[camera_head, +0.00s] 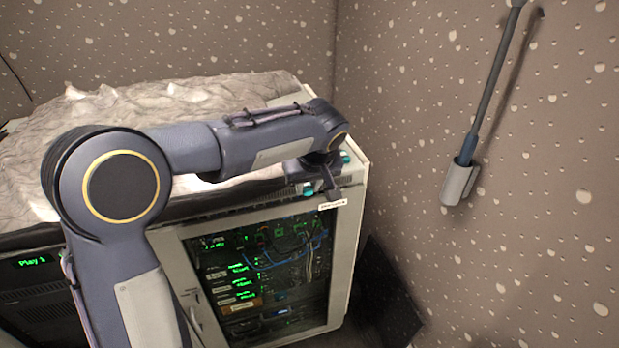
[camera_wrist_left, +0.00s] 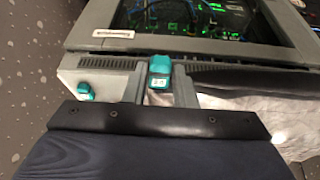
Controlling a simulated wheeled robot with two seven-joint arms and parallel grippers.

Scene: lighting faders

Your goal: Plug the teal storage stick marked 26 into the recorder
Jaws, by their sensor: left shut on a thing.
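My left gripper (camera_head: 320,186) is over the front right edge of the rack cabinet's top, pointing down. In the left wrist view its two fingers (camera_wrist_left: 160,88) are shut on a teal stick (camera_wrist_left: 159,70) with a white label. The label's digits are too small to read surely. This teal stick also shows in the head view (camera_head: 308,189), partly hidden by the gripper. I cannot tell whether it touches the cabinet. A second teal stick (camera_wrist_left: 85,92) lies apart on the cabinet top, beside the gripper; it shows in the head view (camera_head: 345,157). I cannot pick out the recorder surely.
The rack cabinet (camera_head: 346,240) has a glazed front with lit gear and cables. A crumpled pale cover (camera_head: 130,112) lies over the top behind my arm. A black unit (camera_head: 35,262) with a green "Play 1" display stands at left. A wall with a holder (camera_head: 458,185) is at right.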

